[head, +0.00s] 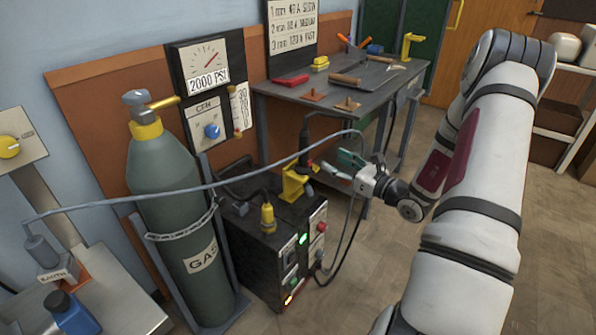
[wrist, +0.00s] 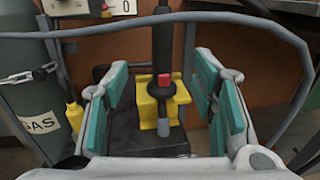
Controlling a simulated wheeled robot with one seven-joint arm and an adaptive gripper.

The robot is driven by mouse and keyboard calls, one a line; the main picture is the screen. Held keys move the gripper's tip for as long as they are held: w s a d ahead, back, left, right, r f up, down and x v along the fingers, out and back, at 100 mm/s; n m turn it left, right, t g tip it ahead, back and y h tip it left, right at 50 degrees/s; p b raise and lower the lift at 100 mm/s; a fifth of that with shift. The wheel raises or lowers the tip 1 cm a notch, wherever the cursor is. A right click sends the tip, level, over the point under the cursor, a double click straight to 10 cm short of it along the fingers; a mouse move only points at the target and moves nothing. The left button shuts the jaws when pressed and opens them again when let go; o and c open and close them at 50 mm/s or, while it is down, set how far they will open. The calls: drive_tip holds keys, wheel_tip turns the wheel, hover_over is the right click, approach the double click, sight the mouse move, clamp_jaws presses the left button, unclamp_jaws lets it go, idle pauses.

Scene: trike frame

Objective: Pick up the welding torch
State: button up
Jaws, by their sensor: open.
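The welding torch (head: 304,145) has a dark handle and stands upright in a yellow holder (head: 293,184) on top of the black welding machine (head: 262,240). In the wrist view the torch (wrist: 163,42) shows a red button and a grey nozzle end in front of the yellow holder (wrist: 148,112). My gripper (head: 342,166) is open and empty, just right of the torch in the head view. In the wrist view my gripper (wrist: 162,78) has its teal-padded fingers spread to either side of the torch, which is centred between them and appears farther ahead; contact is not visible.
A grey cable (head: 190,189) arches across the scene, over the machine and near my gripper. A green gas cylinder (head: 172,200) stands left of the machine. A workbench (head: 375,97) with tools is behind. A yellow plug (head: 267,217) rises from the machine top.

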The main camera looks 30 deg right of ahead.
sight(308, 149)
drive_tip(key=w, duration=0.2)
drive_tip(key=w+a+b, duration=0.1)
drive_tip(key=w, duration=0.2)
drive_tip(key=w+b, duration=0.1)
drive_tip(key=w, duration=0.2)
drive_tip(key=shift+a, duration=0.25)
drive_tip(key=w, duration=0.1)
drive_tip(key=w+b, duration=0.2)
drive_tip(key=w, duration=0.1)
drive_tip(key=shift+w+a+f, duration=0.1)
drive_tip(key=shift+a+f, duration=0.1)
drive_tip(key=shift+f, duration=0.15)
drive_tip(key=shift+w+r, duration=0.1)
drive_tip(key=shift+w, duration=0.35)
clamp_jaws()
